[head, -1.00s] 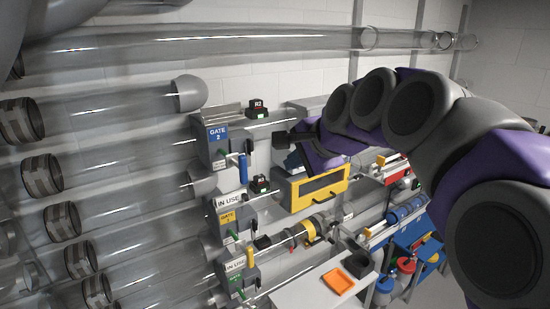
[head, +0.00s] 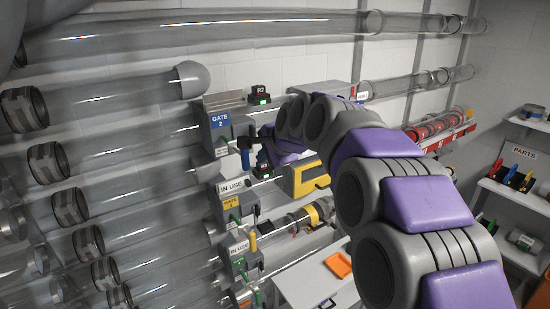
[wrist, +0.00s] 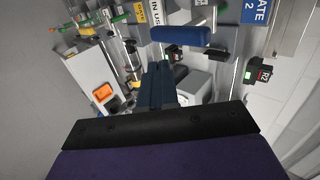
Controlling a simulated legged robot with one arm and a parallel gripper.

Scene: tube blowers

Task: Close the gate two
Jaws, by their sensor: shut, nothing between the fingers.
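The gate two box (head: 222,130) is a grey unit with a blue "GATE 2" sign, on the left half of the head view. A blue handle (head: 245,159) hangs at its front right. In the wrist view the same handle (wrist: 180,37) lies crosswise just beyond my fingers, and part of the blue sign (wrist: 257,10) shows at the top right. My gripper (wrist: 159,70) is shut and empty, close to the handle. I cannot tell whether it touches. In the head view my arm hides part of the area right of the gate.
Below stands a yellow-signed gate box (head: 230,203) marked "IN USE", with another under it. A yellow-framed box (head: 305,178) sits right of the gates. Clear tubes (head: 130,142) fill the left. An orange tray (head: 338,264) lies on a white bench. Shelves (head: 520,195) stand at right.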

